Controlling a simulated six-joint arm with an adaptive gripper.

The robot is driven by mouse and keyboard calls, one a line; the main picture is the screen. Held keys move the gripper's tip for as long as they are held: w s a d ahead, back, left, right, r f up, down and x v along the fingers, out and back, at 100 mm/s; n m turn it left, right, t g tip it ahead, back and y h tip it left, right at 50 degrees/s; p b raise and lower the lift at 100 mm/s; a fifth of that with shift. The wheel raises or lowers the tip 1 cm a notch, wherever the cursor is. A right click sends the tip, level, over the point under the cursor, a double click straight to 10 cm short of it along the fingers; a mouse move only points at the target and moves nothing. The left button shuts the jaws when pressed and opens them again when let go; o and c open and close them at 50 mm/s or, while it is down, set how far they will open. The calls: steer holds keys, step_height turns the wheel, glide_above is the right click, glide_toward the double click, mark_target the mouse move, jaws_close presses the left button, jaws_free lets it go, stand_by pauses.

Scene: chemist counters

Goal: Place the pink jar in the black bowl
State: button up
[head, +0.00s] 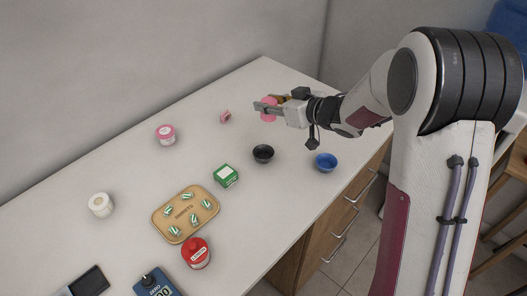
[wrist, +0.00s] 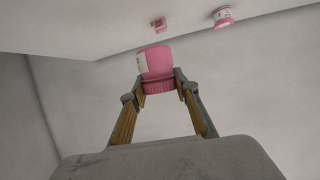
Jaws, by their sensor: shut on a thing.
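My gripper (head: 266,106) is shut on a pink jar (head: 269,112) and holds it above the back right part of the counter. In the wrist view the pink jar (wrist: 154,62) sits between the two fingertips (wrist: 158,82); a white label patch and a ribbed, darker pink cap show. The black bowl (head: 263,153) stands on the counter, below the held jar in the head view and apart from it. Its inside looks empty. The bowl is not in the wrist view.
A blue bowl (head: 326,162) stands right of the black bowl, near the counter edge. A green box (head: 226,176), wooden tray (head: 159,224), red jar (head: 196,252) and white jar (head: 101,205) stand nearer. A pink-lidded jar (head: 166,135) and small pink box (head: 226,117) are further left.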

steer(key=shift+n+g+y, duration=0.3)
steer(key=shift+n+y, duration=0.2)
steer(key=shift+n, duration=0.1)
steer(key=s, duration=0.1)
steer(key=s+a+f, duration=0.1)
steer(key=s, duration=0.2)
steer(key=shift+s+a+f, duration=0.1)
steer(key=shift+a+f, duration=0.05)
steer(key=shift+a, duration=0.2)
glide_above(264, 158)
steer(key=shift+f, duration=3.15)
steer(key=shift+f, duration=1.85)
steer(key=shift+f, duration=0.35)
steer(key=o, duration=1.1)
